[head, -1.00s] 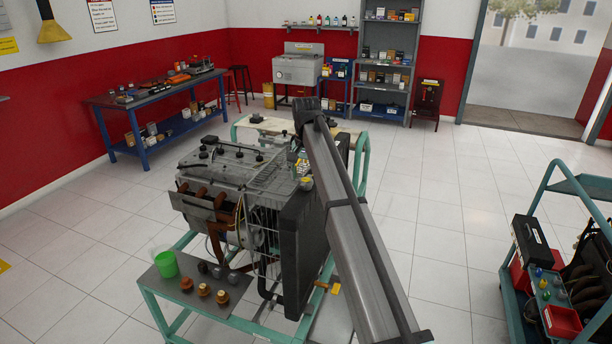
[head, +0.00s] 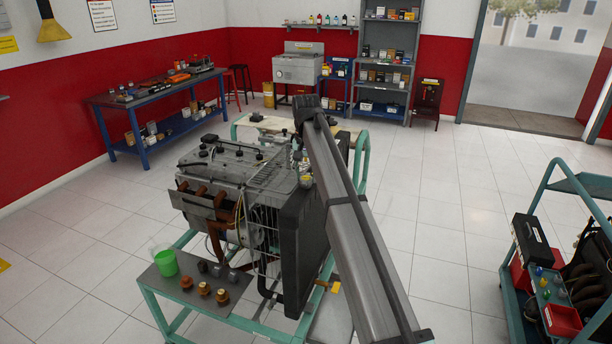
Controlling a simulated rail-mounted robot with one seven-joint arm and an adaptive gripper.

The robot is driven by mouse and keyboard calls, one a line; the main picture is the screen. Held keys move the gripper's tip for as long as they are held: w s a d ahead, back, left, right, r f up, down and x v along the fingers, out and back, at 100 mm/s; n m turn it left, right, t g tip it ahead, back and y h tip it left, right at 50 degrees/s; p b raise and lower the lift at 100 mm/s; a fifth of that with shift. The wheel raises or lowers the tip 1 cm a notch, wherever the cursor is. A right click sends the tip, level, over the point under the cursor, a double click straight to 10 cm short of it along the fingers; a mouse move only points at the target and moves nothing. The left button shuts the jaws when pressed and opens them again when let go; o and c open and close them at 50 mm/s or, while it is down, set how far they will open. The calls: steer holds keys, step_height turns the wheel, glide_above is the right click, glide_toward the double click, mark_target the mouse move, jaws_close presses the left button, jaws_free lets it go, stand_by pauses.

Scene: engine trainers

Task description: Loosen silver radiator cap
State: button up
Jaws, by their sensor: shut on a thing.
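The engine trainer (head: 228,165) stands on a green wheeled frame in the middle of the floor, with a black radiator (head: 296,215) at its right end. A small pale yellow and silver round piece (head: 306,181), which looks like the radiator cap, shows at the radiator's top left, close beside my arm. It is too small to tell whether it is seated or turned. My grey arm (head: 355,225) reaches up from the lower right and bends down behind its own elbow. My gripper is hidden behind the arm, so its hold on anything does not show.
The frame's front shelf (head: 225,301) holds a green cup (head: 166,263) and several brown and grey caps. A green cart (head: 560,275) with tools stands at the right. A blue workbench (head: 155,95) is at the back left. The tiled floor between is clear.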

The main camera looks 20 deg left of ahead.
steer(key=n+b, duration=0.1)
steer(key=n, duration=0.3)
steer(key=shift+f, duration=0.15)
steer(key=n, duration=0.4)
steer(key=shift+s, duration=0.1)
steer(key=n+b, duration=0.1)
steer(key=n, duration=0.3)
steer(key=shift+n, duration=1.9)
steer(key=o, duration=1.2)
